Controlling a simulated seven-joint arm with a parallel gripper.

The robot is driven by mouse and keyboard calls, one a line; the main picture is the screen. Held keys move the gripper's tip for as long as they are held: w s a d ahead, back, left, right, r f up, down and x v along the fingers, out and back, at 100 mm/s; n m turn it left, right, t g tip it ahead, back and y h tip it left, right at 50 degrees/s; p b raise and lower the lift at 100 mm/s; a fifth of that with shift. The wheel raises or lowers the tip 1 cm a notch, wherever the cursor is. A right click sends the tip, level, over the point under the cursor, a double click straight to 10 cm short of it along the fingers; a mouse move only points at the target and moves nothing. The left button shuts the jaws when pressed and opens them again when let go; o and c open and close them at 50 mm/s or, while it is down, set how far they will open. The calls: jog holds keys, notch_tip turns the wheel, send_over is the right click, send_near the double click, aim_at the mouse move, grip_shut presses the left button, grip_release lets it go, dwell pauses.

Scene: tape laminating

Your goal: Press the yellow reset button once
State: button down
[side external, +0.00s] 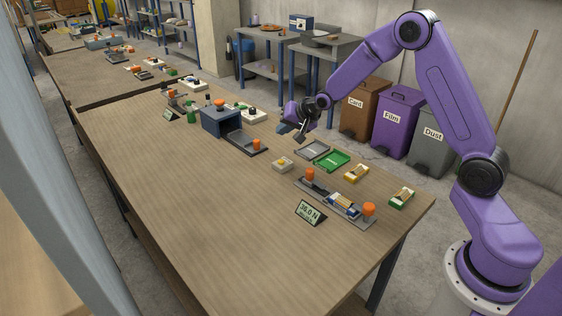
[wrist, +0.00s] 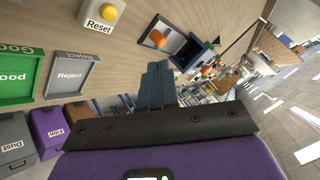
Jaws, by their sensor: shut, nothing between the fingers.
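The yellow reset button (side external: 281,161) sits on a small white box on the wooden table, in front of the trays. In the wrist view the yellow button (wrist: 110,11) is at the top, on a box labelled "Reset". My gripper (side external: 300,137) is above the table's far edge, behind the button and apart from it. In the wrist view my gripper's fingers (wrist: 159,66) lie side by side, shut, with nothing between them. The button is fully visible and nothing touches it.
A grey Reject tray (side external: 312,149) and a green Good tray (side external: 333,160) lie right of the button. A fixture with orange knobs (side external: 335,201) and a display reading 36.0 N (side external: 311,212) are nearer. A blue machine (side external: 220,121) stands left. The table's front left is clear.

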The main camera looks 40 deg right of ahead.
aim_at(284, 162)
jog(key=shift+f, duration=3.95)
jog(key=shift+f, duration=0.15)
jog(key=shift+f, duration=0.3)
jog(key=shift+f, duration=0.45)
jog(key=shift+r, duration=0.85)
jog(key=shift+r, duration=2.55)
